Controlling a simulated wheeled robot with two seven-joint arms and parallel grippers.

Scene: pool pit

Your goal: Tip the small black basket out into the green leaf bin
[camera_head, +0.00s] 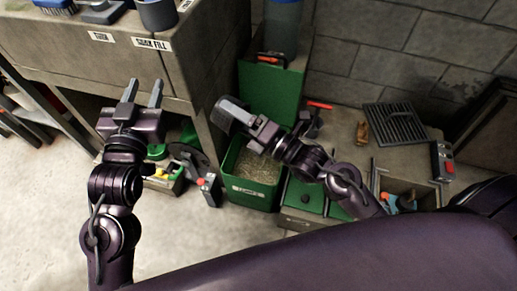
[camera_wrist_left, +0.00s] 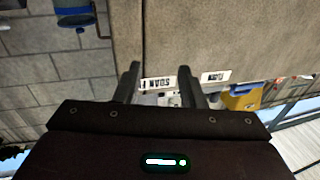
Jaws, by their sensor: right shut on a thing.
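The green leaf bin (camera_head: 238,191) stands open on the floor in the head view, with a pale label on its front and tan, speckled contents inside. Its green lid (camera_head: 270,92) stands up behind it. My right gripper (camera_head: 250,122) is shut on a dark grey-black thing that looks like the small black basket (camera_head: 231,110). It is held tilted, above the bin's back left part; its inside is hard to see. My left gripper (camera_head: 142,92) is open and empty in front of the bench; its parted fingers also show in the left wrist view (camera_wrist_left: 158,85).
A concrete-topped bench (camera_head: 120,55) with labels fills the upper left. A closed green box (camera_head: 305,194) stands right of the bin. A black grate (camera_head: 394,123) and a red-grey device (camera_head: 442,161) lie further right. Open floor lies at the lower left.

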